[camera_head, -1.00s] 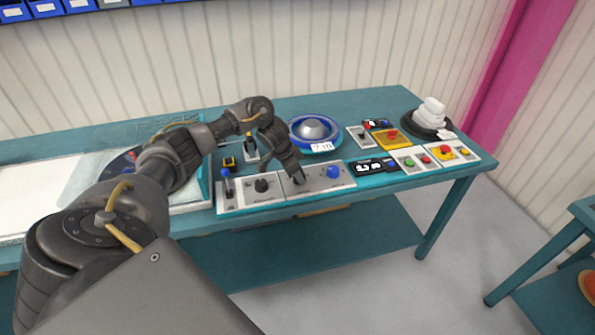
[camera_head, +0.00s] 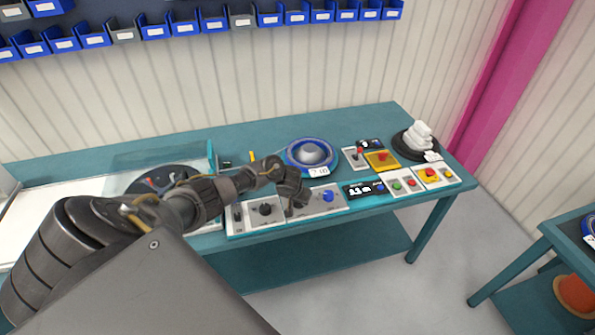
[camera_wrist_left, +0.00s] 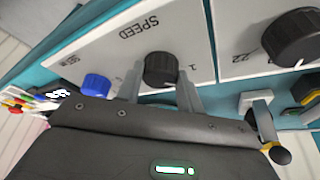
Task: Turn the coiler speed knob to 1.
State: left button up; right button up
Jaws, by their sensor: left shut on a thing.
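The speed knob (camera_wrist_left: 160,68) is a black round knob on a light grey panel (camera_wrist_left: 130,50) lettered SPEED, which appears upside down in the left wrist view. A scale mark 1 shows just right of the knob. My left gripper (camera_wrist_left: 160,86) has one finger on each side of the knob and is shut on it. The knob's pointer cannot be made out clearly. In the head view my left gripper (camera_head: 290,207) reaches down to the panel and mostly hides the knob. My right gripper is not in view.
A dark display (camera_head: 364,189), button boxes (camera_head: 405,185) and a blue reel (camera_head: 312,153) are close by on the teal table (camera_head: 270,127). Blue bins line the wall.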

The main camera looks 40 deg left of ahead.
pick_arm(q)
jog(key=shift+r+n+y+p, duration=0.1)
jog(key=shift+n+y+p, duration=0.3)
jog(key=shift+n+p, duration=0.45)
jog(key=shift+w, duration=0.1)
jog(key=o, duration=1)
jog(key=v, duration=1)
jog(key=shift+r, duration=0.3)
jog(key=shift+d, duration=0.1)
